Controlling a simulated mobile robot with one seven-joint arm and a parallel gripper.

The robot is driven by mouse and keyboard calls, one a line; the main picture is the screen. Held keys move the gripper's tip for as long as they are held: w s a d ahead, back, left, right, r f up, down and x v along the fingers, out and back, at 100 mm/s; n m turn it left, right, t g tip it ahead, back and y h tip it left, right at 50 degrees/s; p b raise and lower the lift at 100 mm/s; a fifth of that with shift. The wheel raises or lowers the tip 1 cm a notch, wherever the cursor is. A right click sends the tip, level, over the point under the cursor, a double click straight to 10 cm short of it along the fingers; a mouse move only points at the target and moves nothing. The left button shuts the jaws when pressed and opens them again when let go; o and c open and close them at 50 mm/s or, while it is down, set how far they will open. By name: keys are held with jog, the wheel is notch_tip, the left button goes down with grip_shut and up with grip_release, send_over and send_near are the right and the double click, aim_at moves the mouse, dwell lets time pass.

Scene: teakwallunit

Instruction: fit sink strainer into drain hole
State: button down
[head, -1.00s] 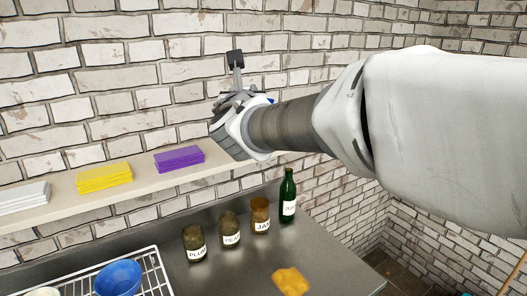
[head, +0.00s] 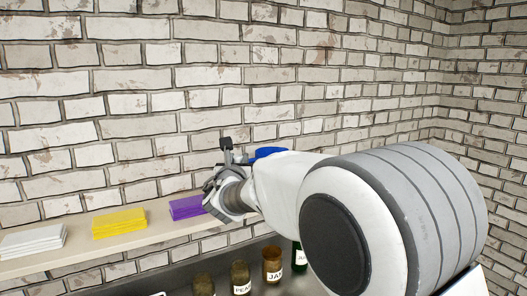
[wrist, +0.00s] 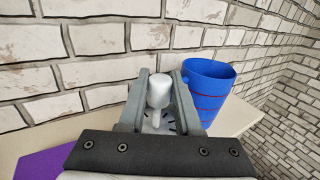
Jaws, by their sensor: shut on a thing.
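The sink strainer (wrist: 158,94) has a pale grey knob and a slotted disc below it in the wrist view. My gripper (wrist: 160,78) is shut on the knob, with one finger on each side. In the head view my gripper (head: 227,150) is at the wall shelf, just right of the purple stack, and the strainer is hidden there. I cannot tell whether the strainer touches the shelf. No drain hole is visible.
The wall shelf (wrist: 228,116) carries a blue cup (wrist: 208,85) close right of the strainer. A purple stack (head: 187,207), yellow stack (head: 119,223) and white stack (head: 32,241) line it. Jars (head: 241,277) and a green bottle (head: 299,257) stand on the metal counter below.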

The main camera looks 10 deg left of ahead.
jog(key=shift+w+a+f, duration=0.1)
jog(key=shift+w+f, duration=0.05)
jog(key=shift+f, duration=1.75)
jog(key=shift+f+b, duration=0.15)
jog(key=shift+b, duration=0.25)
jog(key=c, duration=0.6)
grip_release()
jog(key=shift+p, duration=0.6)
